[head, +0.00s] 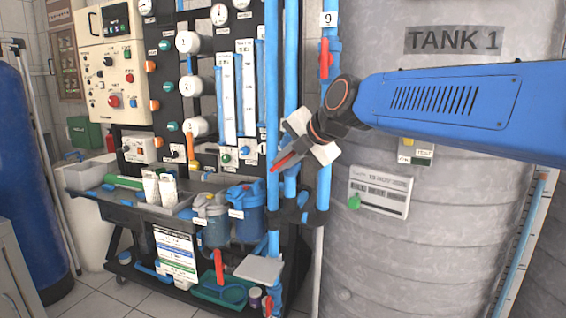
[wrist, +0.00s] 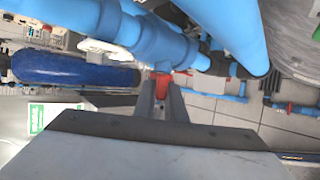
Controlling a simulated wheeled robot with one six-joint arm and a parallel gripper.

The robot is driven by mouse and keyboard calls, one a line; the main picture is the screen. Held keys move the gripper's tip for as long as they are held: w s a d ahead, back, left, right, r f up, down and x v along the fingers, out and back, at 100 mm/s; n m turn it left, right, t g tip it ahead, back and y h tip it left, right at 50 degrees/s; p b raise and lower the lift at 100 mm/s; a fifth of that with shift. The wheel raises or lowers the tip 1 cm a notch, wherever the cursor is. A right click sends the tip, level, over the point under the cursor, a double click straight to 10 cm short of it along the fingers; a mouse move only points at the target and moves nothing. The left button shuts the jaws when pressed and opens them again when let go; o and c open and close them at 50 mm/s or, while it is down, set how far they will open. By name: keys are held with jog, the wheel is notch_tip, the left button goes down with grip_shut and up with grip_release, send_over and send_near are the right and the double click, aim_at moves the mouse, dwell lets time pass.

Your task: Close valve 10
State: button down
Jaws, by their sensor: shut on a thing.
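My gripper (head: 284,165) reaches in from the right to the blue vertical pipes left of the tank. Its fingers are shut on a small red valve handle, which shows between the fingertips in the wrist view (wrist: 162,86). The handle sits by a blue pipe fitting (wrist: 163,47). In the head view the gripper hides most of this valve, and I cannot read a number 10 label. A separate valve with a red handle (head: 325,58) sits higher on the right pipe, under a label reading 9.
The grey TANK 1 (head: 455,240) stands close on the right. A panel with gauges and flow tubes (head: 237,95) is behind the pipes. Blue filter housings (head: 246,208) and another red handle (head: 219,266) are lower left. A blue vessel (head: 30,190) stands far left.

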jog(key=shift+m+t+y, duration=0.3)
jog(key=shift+t+y, duration=0.3)
jog(key=shift+y, duration=0.3)
jog(key=shift+t+y, duration=0.4)
jog(key=shift+y, duration=0.3)
jog(key=c, duration=1.8)
grip_release()
jog(key=v, duration=1.7)
jog(key=shift+s+d, duration=0.15)
